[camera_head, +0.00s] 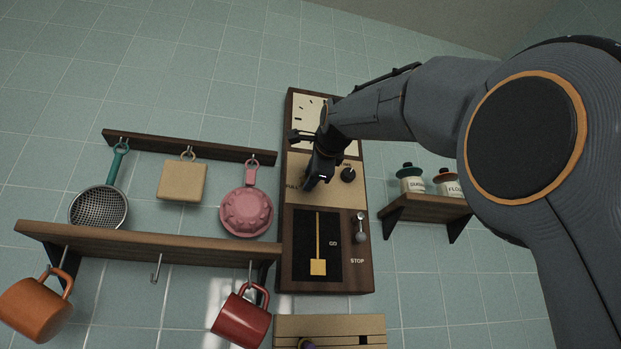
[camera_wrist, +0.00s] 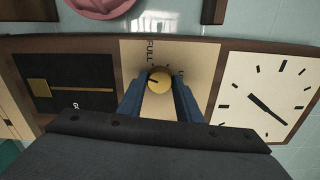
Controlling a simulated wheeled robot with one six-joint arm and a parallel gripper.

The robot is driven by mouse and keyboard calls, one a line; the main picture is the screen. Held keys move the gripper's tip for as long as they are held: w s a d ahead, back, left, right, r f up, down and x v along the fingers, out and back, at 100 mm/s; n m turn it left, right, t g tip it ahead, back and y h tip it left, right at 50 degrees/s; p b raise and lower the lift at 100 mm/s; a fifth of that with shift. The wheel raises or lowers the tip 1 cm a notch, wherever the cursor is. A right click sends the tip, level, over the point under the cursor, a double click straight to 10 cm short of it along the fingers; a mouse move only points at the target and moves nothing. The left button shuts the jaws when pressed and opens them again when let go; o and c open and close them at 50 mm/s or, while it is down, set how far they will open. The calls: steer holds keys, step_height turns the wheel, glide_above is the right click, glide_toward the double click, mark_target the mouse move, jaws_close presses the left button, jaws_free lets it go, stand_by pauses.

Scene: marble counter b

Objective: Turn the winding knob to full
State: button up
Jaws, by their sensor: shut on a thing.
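The wall clock (camera_head: 330,276) is a tall dark wooden case with a dial on top, a cream panel in the middle and a black pendulum window below. The winding knob (camera_wrist: 159,80) is round and brass with a dark pointer mark, on the cream panel beside the word FULL. My gripper (camera_wrist: 160,92) has its two blue-grey fingers shut on the knob, one on each side. In the head view my gripper (camera_head: 317,178) is at the cream panel and hides the knob. The clock dial (camera_wrist: 266,100) shows in the wrist view.
A second, black knob (camera_head: 348,174) sits close to the right of my gripper. A GO/STOP lever (camera_head: 360,226) is below it. Shelves with a strainer (camera_head: 98,207), a pink pan (camera_head: 246,212) and mugs (camera_head: 242,318) are at left; a jar shelf (camera_head: 428,207) is at right.

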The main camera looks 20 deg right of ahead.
steer(key=shift+m, duration=4.1)
steer(key=o, duration=1)
steer(key=shift+o, duration=0.2)
steer(key=s+b, duration=0.4)
steer(key=s, duration=0.4)
steer(key=shift+w, duration=0.1)
